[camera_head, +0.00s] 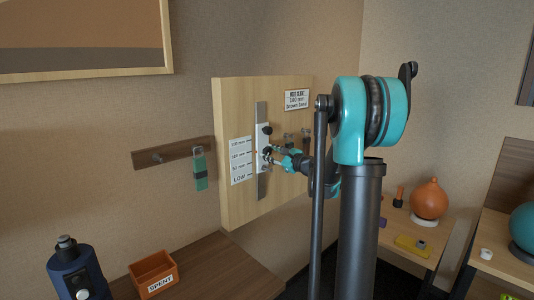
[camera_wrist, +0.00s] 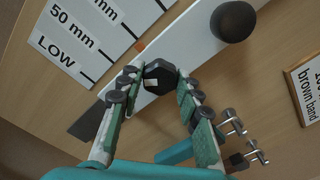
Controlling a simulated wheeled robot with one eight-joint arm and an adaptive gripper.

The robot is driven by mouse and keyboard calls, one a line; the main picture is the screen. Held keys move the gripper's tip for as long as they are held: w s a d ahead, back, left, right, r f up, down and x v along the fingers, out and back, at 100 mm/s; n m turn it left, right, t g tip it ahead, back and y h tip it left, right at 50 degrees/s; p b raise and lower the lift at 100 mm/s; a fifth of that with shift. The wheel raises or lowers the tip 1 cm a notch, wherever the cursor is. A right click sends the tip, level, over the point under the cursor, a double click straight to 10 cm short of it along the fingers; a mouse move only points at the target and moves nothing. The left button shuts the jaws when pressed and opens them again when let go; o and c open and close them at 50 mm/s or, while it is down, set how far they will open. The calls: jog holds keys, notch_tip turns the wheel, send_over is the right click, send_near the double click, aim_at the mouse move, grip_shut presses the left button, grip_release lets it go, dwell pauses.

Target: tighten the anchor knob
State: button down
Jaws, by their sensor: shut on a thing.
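A black faceted knob (camera_wrist: 160,76) with a small pale mark sits on the white carriage (camera_wrist: 190,45), low on its face; I take it as the anchor knob. My gripper (camera_wrist: 158,82) is shut on it, one fingertip on each side. In the head view my gripper (camera_head: 273,157) reaches the carriage (camera_head: 263,138) from the right. A round black knob (camera_wrist: 233,21) stands higher on the carriage, apart from my fingers. The carriage rides a grey vertical rail (camera_head: 261,188). An orange pointer (camera_wrist: 140,45) at its edge appears near the 100 mm tick.
A scale label (camera_head: 241,161) is left of the rail. A sign (camera_head: 297,99) reading 100 mm, brown band, hangs on the board (camera_head: 235,100). Metal pegs (camera_wrist: 235,125) project close beside my fingers.

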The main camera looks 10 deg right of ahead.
jog(key=m, duration=1)
jog(key=shift+m, duration=0.5)
jog(key=c, duration=0.7)
grip_release()
jog(key=shift+c, duration=0.2)
jog(key=v, duration=0.6)
